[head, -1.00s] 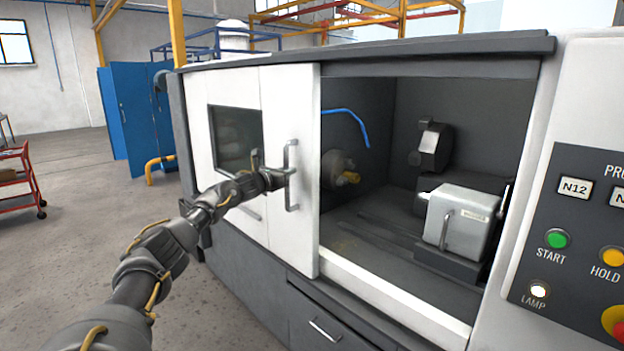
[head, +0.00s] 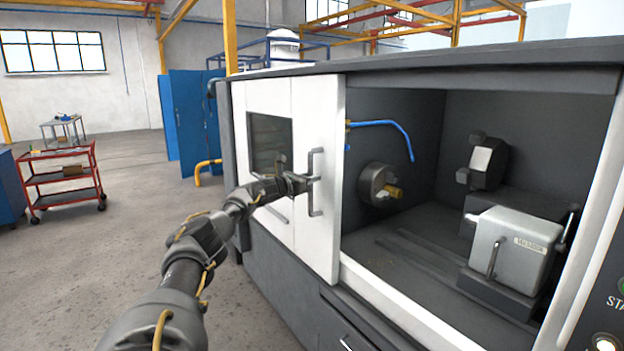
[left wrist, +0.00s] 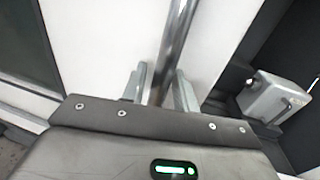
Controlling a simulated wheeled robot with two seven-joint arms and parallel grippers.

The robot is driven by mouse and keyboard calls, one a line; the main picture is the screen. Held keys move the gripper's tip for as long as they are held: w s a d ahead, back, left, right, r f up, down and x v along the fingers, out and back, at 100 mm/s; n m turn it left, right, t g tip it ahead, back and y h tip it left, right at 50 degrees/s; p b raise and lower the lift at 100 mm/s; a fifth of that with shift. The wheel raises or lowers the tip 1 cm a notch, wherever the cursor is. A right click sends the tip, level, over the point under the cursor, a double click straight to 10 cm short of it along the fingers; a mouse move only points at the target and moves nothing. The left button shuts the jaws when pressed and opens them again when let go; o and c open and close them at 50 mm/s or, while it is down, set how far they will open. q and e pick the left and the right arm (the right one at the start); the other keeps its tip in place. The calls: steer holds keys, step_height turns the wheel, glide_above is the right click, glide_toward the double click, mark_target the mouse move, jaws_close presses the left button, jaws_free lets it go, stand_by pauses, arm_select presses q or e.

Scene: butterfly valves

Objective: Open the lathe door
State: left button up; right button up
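The lathe door (head: 318,240) is a white sliding panel slid to the left, leaving a wide opening on its right. Its vertical bar handle (head: 313,205) is near the door's right edge. My left gripper (head: 308,183) is at the handle's middle. In the left wrist view, the handle bar (left wrist: 172,45) runs between the two fingers of my left gripper (left wrist: 162,88), which look closed on it. A small gap beside the bar near the finger bases cannot be ruled out. My right gripper is not in view.
Inside the lathe (head: 540,78) are a chuck (head: 374,181), a blue hose (head: 385,123) and a grey tailstock block (head: 512,250). A fixed panel with a dark window (head: 270,140) is left of the door. A red cart (head: 65,180) stands on open floor at left.

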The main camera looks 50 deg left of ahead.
arm_select(q)
steer(key=shift+o, duration=0.6)
steer(key=shift+f, duration=0.1)
steer(key=s+d+b, duration=0.1)
steer(key=s+b, duration=0.6)
steer(key=s, duration=0.3)
steer(key=shift+s+d, duration=0.25)
steer(key=shift+s, duration=0.1)
